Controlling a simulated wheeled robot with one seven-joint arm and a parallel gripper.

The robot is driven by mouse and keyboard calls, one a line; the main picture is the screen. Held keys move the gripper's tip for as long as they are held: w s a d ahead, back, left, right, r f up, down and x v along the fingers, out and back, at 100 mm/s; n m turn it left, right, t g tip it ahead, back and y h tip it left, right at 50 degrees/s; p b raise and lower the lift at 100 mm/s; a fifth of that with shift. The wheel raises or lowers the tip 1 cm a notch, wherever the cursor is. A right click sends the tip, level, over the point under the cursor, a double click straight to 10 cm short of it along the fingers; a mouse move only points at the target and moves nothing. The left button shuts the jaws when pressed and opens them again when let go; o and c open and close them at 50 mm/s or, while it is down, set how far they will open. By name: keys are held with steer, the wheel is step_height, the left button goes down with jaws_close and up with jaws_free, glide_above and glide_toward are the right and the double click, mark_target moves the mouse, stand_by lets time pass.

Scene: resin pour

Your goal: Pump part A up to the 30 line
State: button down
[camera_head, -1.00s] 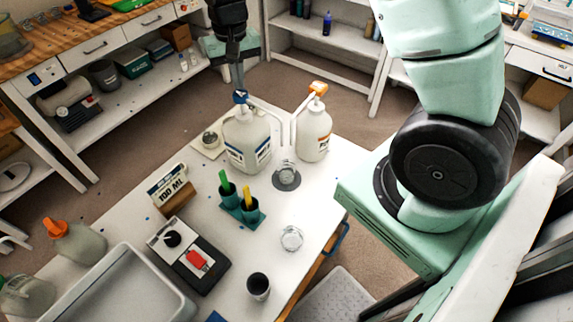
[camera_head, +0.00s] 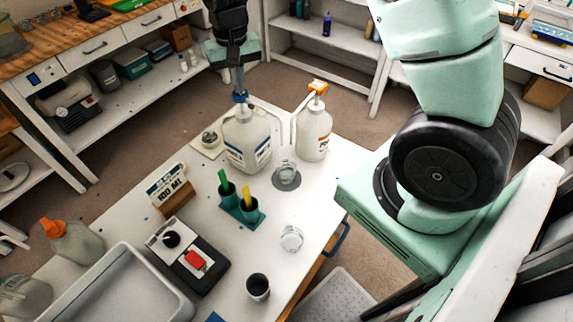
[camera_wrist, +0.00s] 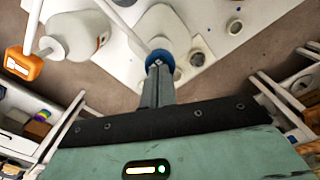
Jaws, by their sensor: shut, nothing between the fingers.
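The part A bottle (camera_head: 246,143) is the white jug with a blue label and a blue pump head (camera_head: 240,97), upright at the table's far end. My gripper (camera_head: 238,90) is shut with nothing between its fingers. Its tips point down onto the blue pump head and appear to touch it. The wrist view also shows the blue pump head (camera_wrist: 160,61) at the fingertips. A clear cup (camera_head: 286,173) stands on a grey round pad below the spout ends. Its lines and fill level are too small to read.
A second white bottle (camera_head: 314,136) with an orange pump head (camera_head: 318,87) stands right of part A. Nearer are a teal holder (camera_head: 242,214) with green and yellow sticks, another clear cup (camera_head: 291,239), a dark-filled cup (camera_head: 258,286), a sign (camera_head: 168,188), a black device (camera_head: 187,258) and a grey tray (camera_head: 110,290).

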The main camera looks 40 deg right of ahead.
steer(key=shift+f+b, duration=0.75)
steer(key=shift+f, duration=0.55)
steer(key=shift+r, duration=0.1)
steer(key=shift+r+p, duration=1.25)
steer(key=shift+r, duration=0.2)
steer(key=shift+f+b, duration=0.35)
steer(key=shift+f, duration=0.15)
steer(key=shift+r+p, duration=0.5)
steer(key=shift+r, duration=0.05)
step_height(320, 180, up, 6)
steer(key=p, duration=0.5)
steer(key=shift+r, duration=0.1)
